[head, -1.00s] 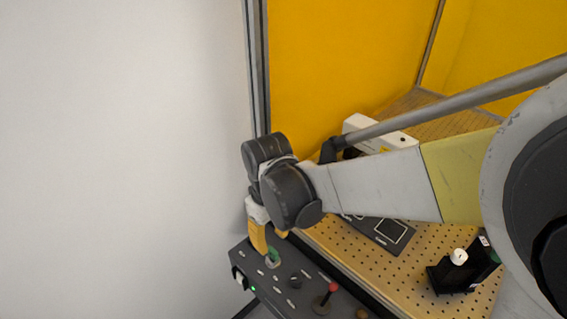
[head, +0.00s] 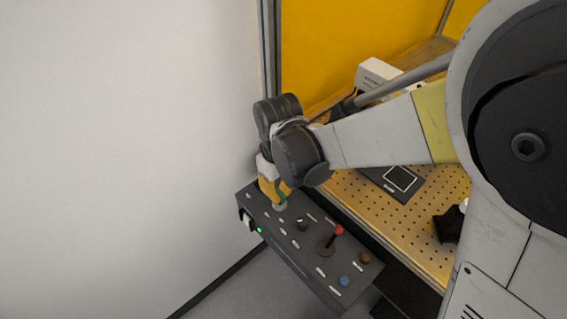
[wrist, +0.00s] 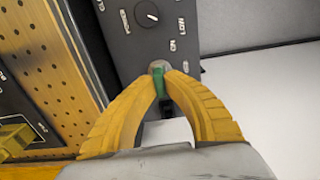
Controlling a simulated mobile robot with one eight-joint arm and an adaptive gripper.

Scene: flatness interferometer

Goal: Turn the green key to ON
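The green key (wrist: 159,84) stands in its round lock on the dark control panel (head: 312,256). My gripper (wrist: 161,76) has its two yellow fingers closed in on it, one on each side, with the fingertips against the key near its base.
The panel also carries a black knob (head: 302,223), a red-topped lever (head: 338,231), a blue button (head: 344,281) and a brown button (head: 365,258). A perforated board (head: 401,221) lies beside it. A white wall (head: 120,140) stands to the left.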

